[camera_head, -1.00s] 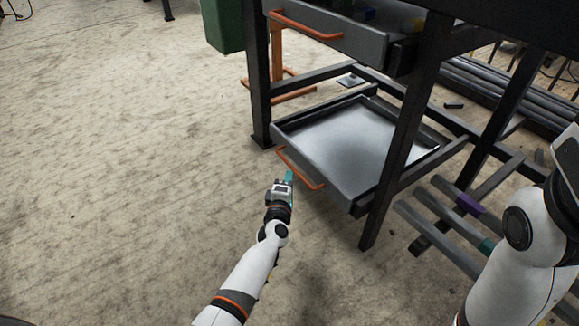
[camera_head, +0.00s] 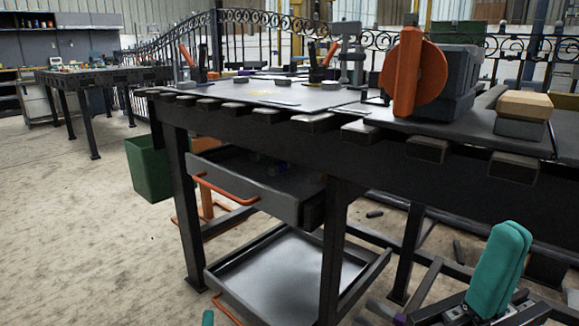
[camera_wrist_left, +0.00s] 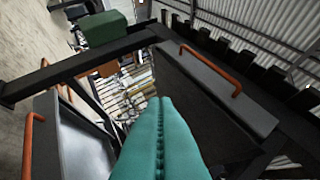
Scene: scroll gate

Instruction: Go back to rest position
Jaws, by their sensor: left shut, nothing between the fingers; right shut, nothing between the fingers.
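My left gripper (camera_head: 208,318) shows only as a teal tip at the bottom edge of the head view, beside the orange handle of the lower drawer. In the left wrist view its two teal fingers (camera_wrist_left: 160,105) are pressed together with nothing between them. My right gripper (camera_head: 508,240) is at the lower right of the head view, in front of the workbench. Its teal fingers point up, shut and empty.
The workbench (camera_head: 270,130) has an open upper drawer (camera_head: 262,190) and an open lower drawer (camera_head: 275,275), both with orange handles. A green bin (camera_head: 150,170) hangs at its left end. An orange-faced machine (camera_head: 410,75) stands on top. The floor at left is clear.

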